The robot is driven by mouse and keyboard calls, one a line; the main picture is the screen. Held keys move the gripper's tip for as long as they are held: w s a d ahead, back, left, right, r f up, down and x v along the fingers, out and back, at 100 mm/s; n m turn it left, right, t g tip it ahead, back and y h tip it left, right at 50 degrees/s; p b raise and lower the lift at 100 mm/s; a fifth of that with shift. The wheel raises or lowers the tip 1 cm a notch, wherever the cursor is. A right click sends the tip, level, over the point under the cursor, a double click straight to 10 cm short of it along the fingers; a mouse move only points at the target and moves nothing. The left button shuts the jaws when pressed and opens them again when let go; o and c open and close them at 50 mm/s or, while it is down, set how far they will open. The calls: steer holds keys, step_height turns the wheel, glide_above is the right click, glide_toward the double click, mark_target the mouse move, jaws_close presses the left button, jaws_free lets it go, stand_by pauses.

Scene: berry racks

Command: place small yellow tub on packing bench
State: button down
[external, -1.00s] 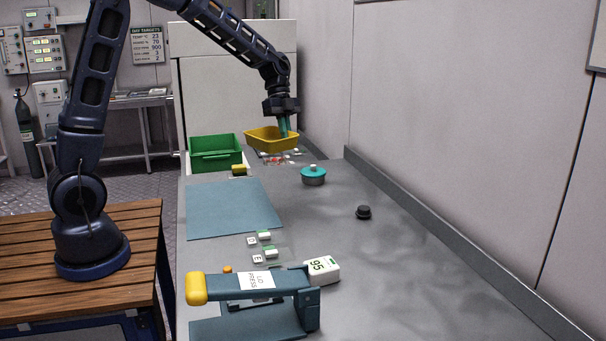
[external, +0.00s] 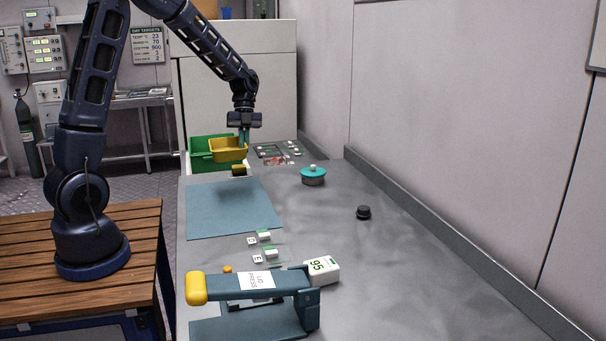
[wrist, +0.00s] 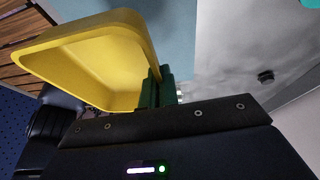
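The small yellow tub (external: 229,151) hangs in the air at the far end of the packing bench (external: 420,270), in front of the green tub. My gripper (external: 244,138) is shut on the tub's right wall. In the wrist view the tub (wrist: 85,55) looks empty and somewhat tilted, with the green fingers (wrist: 158,90) on its wall. A blue-grey mat (external: 230,208) lies on the bench nearer the camera.
A green tub (external: 200,162) stands at the bench's far left. A teal-lidded round tin (external: 313,176), a black knob (external: 363,212), a lid press (external: 255,290) and a white box marked 95 (external: 323,270) stand on the bench. The right side is mostly clear.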

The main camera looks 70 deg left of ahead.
mark_target(247, 193)
step_height(247, 193, down, 13)
steer(key=shift+f, duration=0.1)
stand_by(0.5)
steer(key=shift+f, duration=0.15)
steer(key=c, duration=1.7)
jaws_free()
